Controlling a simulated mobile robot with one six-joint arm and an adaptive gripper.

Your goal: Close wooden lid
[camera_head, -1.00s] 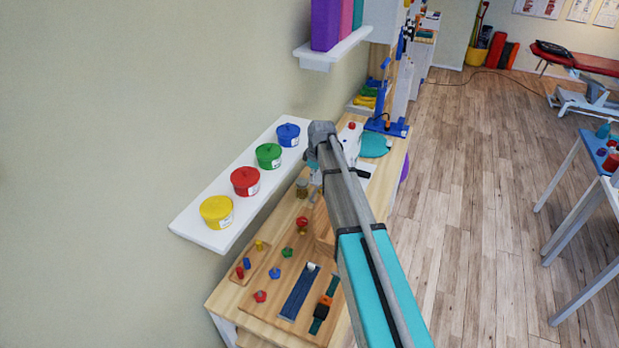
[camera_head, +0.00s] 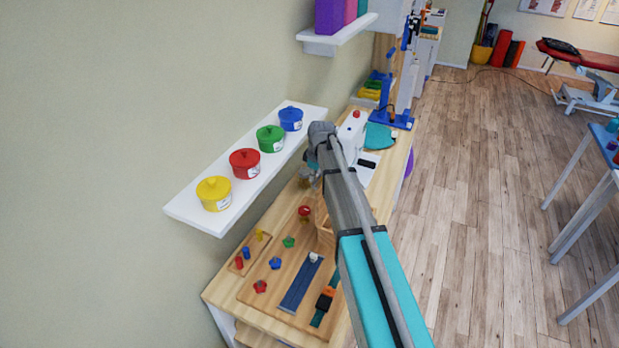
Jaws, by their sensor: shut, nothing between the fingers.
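A light wooden box (camera_head: 325,232) stands on the wooden bench (camera_head: 226,291), mostly hidden behind my arm. I cannot make out its lid or how far it is open. My gripper (camera_head: 308,176) hangs below the grey wrist at the arm's far end, beyond the box and above the bench. It is small and partly covered by my arm. It looks shut and empty, apart from the visible part of the box.
A white shelf (camera_head: 190,212) with several coloured tubs overhangs the bench's left side. A board (camera_head: 256,290) with knobs and straps lies in front. A white device (camera_head: 352,130) and a blue stand (camera_head: 392,121) are behind. Open floor lies right.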

